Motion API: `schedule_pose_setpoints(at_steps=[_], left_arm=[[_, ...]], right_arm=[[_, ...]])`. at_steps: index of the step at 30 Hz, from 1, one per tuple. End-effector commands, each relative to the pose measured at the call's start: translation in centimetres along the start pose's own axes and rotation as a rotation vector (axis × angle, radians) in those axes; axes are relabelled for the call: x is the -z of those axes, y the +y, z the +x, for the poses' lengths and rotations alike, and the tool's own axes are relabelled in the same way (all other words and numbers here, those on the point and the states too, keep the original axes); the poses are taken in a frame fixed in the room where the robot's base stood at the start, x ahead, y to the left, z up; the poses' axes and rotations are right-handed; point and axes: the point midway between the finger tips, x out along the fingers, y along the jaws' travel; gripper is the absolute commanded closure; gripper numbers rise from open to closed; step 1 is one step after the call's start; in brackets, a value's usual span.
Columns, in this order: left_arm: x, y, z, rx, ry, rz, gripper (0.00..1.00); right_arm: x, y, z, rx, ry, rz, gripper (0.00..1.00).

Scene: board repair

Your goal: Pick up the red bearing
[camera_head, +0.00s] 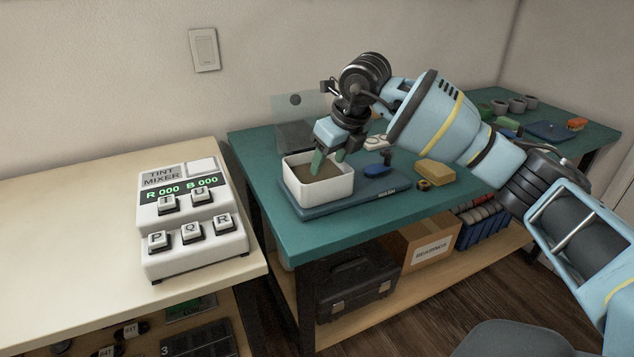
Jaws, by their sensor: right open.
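I cannot make out a red bearing for certain. My right gripper (329,159) comes in from the right and points down at a white open bin (320,195). Its green-tipped fingers are apart, at the bin's opening above brownish contents. Nothing shows between the fingers. The bin stands on a blue tray (370,199) on the teal table. What lies in the bin is too small and partly covered to tell. My left gripper is not in view.
A blue item (376,171), a yellow block (435,173) and a small dark ring (424,185) lie right of the bin. Grey cups (515,104) and an orange-red item (577,123) are at the far right. A tint mixer (190,225) stands on the left table.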

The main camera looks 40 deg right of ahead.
Motion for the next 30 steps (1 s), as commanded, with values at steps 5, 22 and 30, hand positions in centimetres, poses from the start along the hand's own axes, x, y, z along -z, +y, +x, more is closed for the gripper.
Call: schedule_pose_setpoints(at_steps=[5, 22, 30], left_arm=[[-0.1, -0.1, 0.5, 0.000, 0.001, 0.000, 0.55], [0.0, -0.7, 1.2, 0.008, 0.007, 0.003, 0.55], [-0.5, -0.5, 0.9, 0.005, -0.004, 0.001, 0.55]], right_arm=[[0.2, 0.3, 1.9, 0.000, 0.005, -0.001, 0.45], [0.1, 0.5, 5.1, 0.000, 0.002, -0.001, 0.55], [0.1, 0.5, 5.1, 0.000, 0.002, -0.001, 0.91]])
